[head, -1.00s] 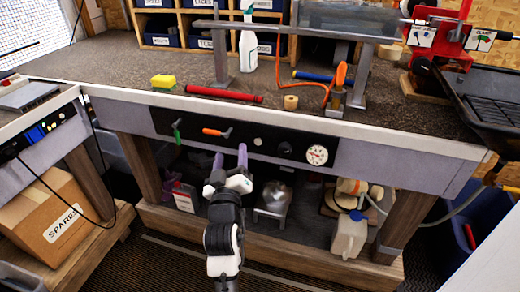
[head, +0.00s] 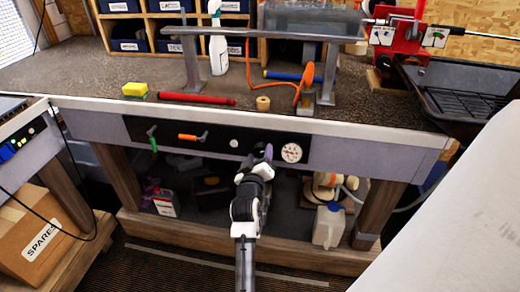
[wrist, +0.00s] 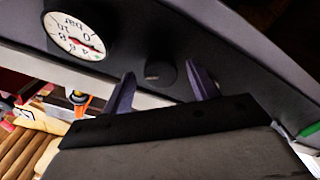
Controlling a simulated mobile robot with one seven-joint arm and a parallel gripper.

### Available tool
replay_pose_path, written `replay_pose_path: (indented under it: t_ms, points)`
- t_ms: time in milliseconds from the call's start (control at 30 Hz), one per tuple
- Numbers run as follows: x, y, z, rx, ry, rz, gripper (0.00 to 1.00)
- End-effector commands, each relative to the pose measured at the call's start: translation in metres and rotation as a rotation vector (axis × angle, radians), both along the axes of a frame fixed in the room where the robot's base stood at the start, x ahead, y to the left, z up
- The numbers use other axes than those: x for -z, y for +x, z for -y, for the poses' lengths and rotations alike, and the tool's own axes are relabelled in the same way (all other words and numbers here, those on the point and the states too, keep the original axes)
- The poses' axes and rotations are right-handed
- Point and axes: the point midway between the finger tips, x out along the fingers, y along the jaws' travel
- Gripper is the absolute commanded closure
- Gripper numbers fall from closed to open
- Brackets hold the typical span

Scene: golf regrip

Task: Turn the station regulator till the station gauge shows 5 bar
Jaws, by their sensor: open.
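The station gauge (head: 292,153) is a round white dial on the black front panel, right of my gripper (head: 262,152). It also shows in the wrist view (wrist: 76,36), tilted, with a red needle; I cannot read its value surely. The station regulator is a round black knob (wrist: 160,74), left of the gauge in the head view, where my gripper hides it. In the wrist view my gripper (wrist: 163,84) is open, its two purple fingers on either side of the knob, with gaps visible. I cannot tell how deep they reach.
The panel also bears a green-handled lever (head: 153,139), an orange-handled one (head: 192,137) and a white button (head: 234,143). The bench edge (head: 250,121) overhangs above.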

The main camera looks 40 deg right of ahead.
Motion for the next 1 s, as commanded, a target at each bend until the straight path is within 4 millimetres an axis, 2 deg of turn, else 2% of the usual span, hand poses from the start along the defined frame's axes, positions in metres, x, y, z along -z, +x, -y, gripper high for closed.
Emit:
replay_pose_path:
  t_ms: [200, 533, 867, 1000]
  points:
    - [0.000, 0.014, 0.015, 0.001, 0.000, 0.000, 0.41]
    - [0.000, 0.016, 0.017, -0.001, -0.001, 0.001, 0.41]
    - [0.000, 0.016, 0.017, -0.001, -0.001, 0.001, 0.84]
    - [0.000, 0.016, 0.017, -0.001, 0.002, 0.003, 0.85]
